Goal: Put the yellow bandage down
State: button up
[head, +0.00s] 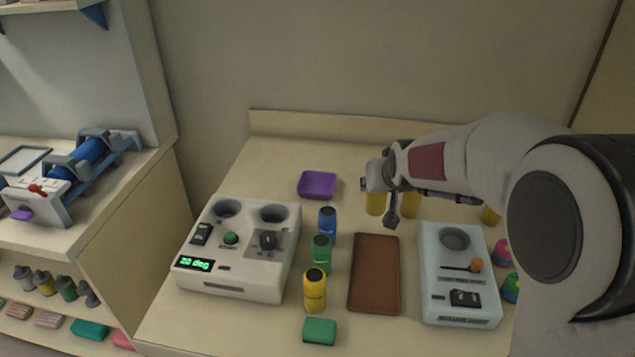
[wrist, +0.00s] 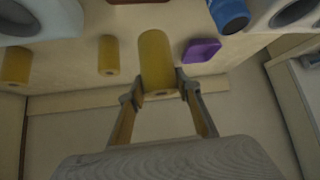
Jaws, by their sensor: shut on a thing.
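My gripper (head: 377,190) is at the back of the counter, shut on a yellow bandage (head: 375,206), an upright roll. In the wrist view, the fingertips (wrist: 159,88) press on both sides of this held bandage (wrist: 156,55). I cannot tell whether its base touches the counter. A second yellow roll (head: 411,207) stands just right of it, partly behind my arm. A third yellow roll (head: 490,215) is further right, mostly hidden by my arm. The wrist view shows these two rolls too, the nearer one (wrist: 108,54) and the farther one (wrist: 16,66).
A purple dish (head: 317,184) lies left of my gripper. Blue (head: 327,221), green (head: 321,248) and yellow (head: 314,291) bottles stand in a row, between a white device (head: 232,281) and a brown mat (head: 374,275). A pale blue device (head: 458,302) is right. The mat is bare.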

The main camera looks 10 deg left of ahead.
jog(key=w+a+f+n+y, duration=0.1)
jog(key=w+a+f+n, duration=0.15)
jog(key=w+a, duration=0.95)
jog(key=w+a+r, duration=0.3)
jog(key=a+r, duration=0.1)
jog(key=shift+w+r, duration=0.2)
jog(key=shift+r, duration=0.2)
jog(key=shift+a+m, duration=0.1)
jog(key=shift+m, duration=0.15)
notch_tip(320, 180, down, 6)
jog(key=shift+f, duration=0.15)
dwell(0.5)
jog(key=shift+f, duration=1.85)
